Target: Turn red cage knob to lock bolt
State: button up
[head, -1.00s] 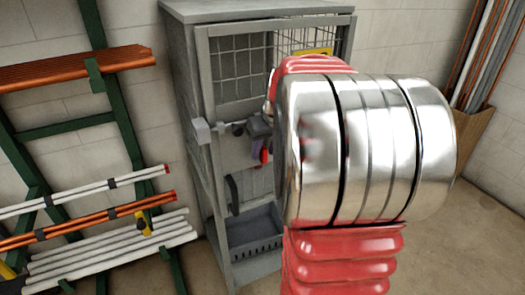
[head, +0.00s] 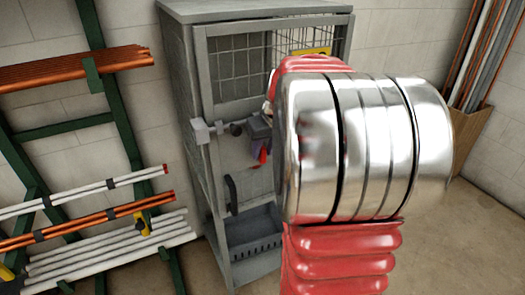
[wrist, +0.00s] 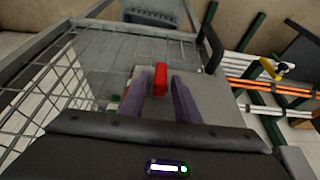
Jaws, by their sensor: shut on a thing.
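The red knob (head: 263,157) is on the front of the grey metal cage (head: 205,150), partly hidden behind my arm in the head view. In the wrist view the red knob (wrist: 161,79) stands between the purple fingers of my gripper (wrist: 160,88), near their tips. My gripper is shut on it. A grey rod with a square block at its left end (head: 201,132) lies across the cage's front edge; it may be the bolt, and its right part runs behind my gripper. Whether it is engaged is not clear.
A black door handle (head: 231,195) and a grey bin (head: 253,238) are below the knob. A green rack (head: 120,110) with orange and white pipes stands at the left. A wooden box of pipes (head: 470,140) is at the right. The floor between is clear.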

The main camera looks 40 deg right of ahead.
jog(key=shift+y, duration=0.3)
jog(key=y, duration=0.2)
jog(key=d+m+t+y, duration=0.1)
jog(key=y, duration=0.1)
jog(key=shift+s+d+f, duration=0.1)
jog(key=shift+f, duration=0.05)
jog(key=shift+s+d+f+m+t+y, duration=0.15)
jog(key=shift+f+m+t+y, duration=0.35)
jog(key=shift+t+y, duration=0.9)
jog(key=shift+d+f+m+t+y, duration=0.3)
jog(key=shift+m+t+y, duration=0.35)
jog(key=shift+y, duration=1.5)
jog(key=shift+s+d+f+m+t+y, duration=0.15)
jog(key=shift+f+m+t+y, duration=0.45)
jog(key=shift+y, duration=1.15)
jog(key=shift+r+t, duration=0.15)
jog(key=shift+t, duration=0.2)
jog(key=o, duration=0.7)
jog(key=shift+w+d, duration=0.1)
